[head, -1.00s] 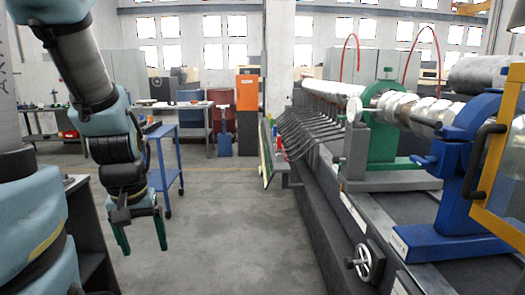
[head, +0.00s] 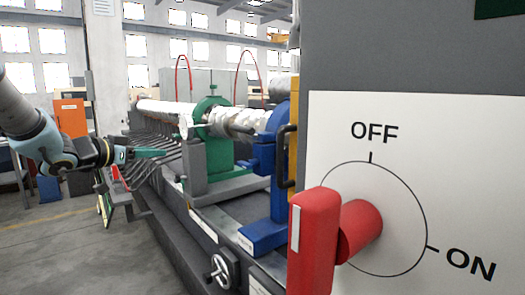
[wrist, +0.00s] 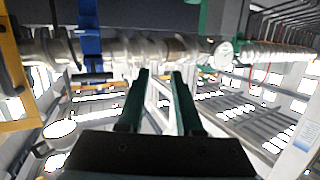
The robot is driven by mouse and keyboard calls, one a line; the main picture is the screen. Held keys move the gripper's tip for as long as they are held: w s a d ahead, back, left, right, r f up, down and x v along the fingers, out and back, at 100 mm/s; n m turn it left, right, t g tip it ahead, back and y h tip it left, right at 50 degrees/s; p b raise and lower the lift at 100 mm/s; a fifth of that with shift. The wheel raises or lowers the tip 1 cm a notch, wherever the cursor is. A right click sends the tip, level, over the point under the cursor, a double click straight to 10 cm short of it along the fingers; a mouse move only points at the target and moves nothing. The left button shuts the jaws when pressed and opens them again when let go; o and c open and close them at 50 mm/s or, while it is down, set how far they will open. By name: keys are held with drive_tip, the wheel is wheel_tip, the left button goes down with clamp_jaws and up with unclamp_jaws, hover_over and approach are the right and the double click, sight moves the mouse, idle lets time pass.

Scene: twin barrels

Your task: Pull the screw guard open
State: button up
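The screw guard, a yellow frame with a black handle, shows as a narrow strip (head: 293,118) in the head view, partly hidden by a grey cabinet. Its black handle (head: 284,157) stands on its left side. In the wrist view the yellow frame (wrist: 14,98) is at the left edge. My gripper (head: 165,153) reaches out level to the right in the head view, left of the guard and apart from it. In the wrist view its two green fingers (wrist: 161,72) are apart with nothing between them.
A grey cabinet with a red OFF/ON switch (head: 316,240) fills the right side, close to me. The blue support (head: 265,225), green support (head: 212,145) and handwheel (head: 222,271) belong to the long machine. Clear floor (head: 60,250) lies at the left.

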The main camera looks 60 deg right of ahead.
drive_tip(key=s+d+r+m+g+y+p, duration=0.1)
drive_tip(key=s+d+m+g, duration=0.2)
drive_tip(key=s, duration=0.7)
drive_tip(key=s+d+m+g+y+p, duration=0.1)
drive_tip(key=s+d+m+g, duration=0.3)
drive_tip(key=s, duration=0.7)
drive_tip(key=s+d+r+m+g+y+p, duration=0.1)
drive_tip(key=s+d+m+g+y, duration=0.1)
drive_tip(key=s+d+g, duration=0.4)
drive_tip(key=shift+s+d+r+m+g, duration=0.15)
drive_tip(key=shift+s+m+g, duration=0.4)
drive_tip(key=shift+s, duration=0.6)
drive_tip(key=shift+s+d+r+m+g, duration=0.15)
drive_tip(key=shift+s+m+g, duration=0.2)
drive_tip(key=shift+s+g, duration=0.6)
drive_tip(key=shift+s, duration=0.2)
clamp_jaws()
